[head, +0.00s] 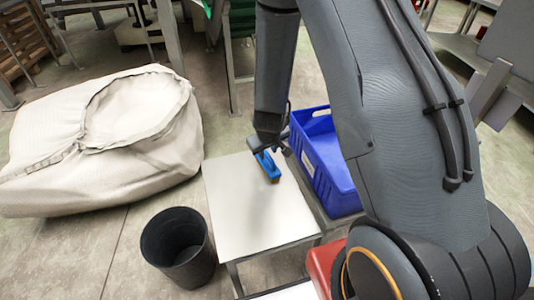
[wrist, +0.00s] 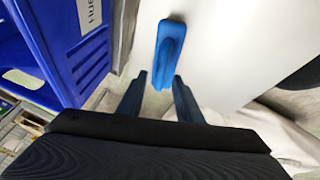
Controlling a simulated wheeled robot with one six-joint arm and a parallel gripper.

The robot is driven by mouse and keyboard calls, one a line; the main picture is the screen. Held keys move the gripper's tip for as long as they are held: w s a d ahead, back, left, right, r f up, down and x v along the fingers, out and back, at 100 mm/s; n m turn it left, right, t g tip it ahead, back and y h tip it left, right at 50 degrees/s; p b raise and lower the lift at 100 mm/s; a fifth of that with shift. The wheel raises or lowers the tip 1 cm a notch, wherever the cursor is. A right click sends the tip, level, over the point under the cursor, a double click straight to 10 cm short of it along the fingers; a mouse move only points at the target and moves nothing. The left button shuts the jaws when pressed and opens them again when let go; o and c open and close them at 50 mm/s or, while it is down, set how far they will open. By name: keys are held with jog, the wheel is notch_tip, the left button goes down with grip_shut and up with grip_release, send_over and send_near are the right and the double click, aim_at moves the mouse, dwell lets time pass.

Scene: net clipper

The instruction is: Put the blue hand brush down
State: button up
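The blue hand brush (head: 268,166) is on the white-topped table (head: 255,215), near its far edge. In the wrist view the brush (wrist: 171,40) shows against the white top, with its narrow end pointing back between my fingertips. My gripper (head: 268,146) is at the far end of the brush in the head view. In the wrist view my gripper (wrist: 160,77) has its two fingers apart, with a gap on each side of the brush. The underside of the brush is hidden.
A blue crate (head: 325,160) stands just right of the table; it also shows at the left of the wrist view (wrist: 62,45). A black bin (head: 178,248) stands at the table's left front. A large pale sack (head: 100,140) lies to the left. Most of the tabletop is clear.

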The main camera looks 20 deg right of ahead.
jog(key=s+a+r+m+g+y+p, duration=0.1)
jog(key=s+r, duration=0.5)
jog(key=r, duration=0.3)
jog(key=s+r+m+g+y+p, duration=0.1)
jog(key=s+r, duration=0.6)
jog(key=r, duration=0.3)
jog(key=s+d+r+g, duration=0.1)
jog(key=s+d+r, duration=0.1)
jog(key=s, duration=0.4)
jog(key=s+d+r+m+g, duration=0.1)
jog(key=s+d+r, duration=0.1)
jog(key=s, duration=0.4)
jog(key=shift+r+m+g+h, duration=0.3)
jog(key=shift+r+g+h, duration=0.1)
jog(key=shift+r, duration=0.35)
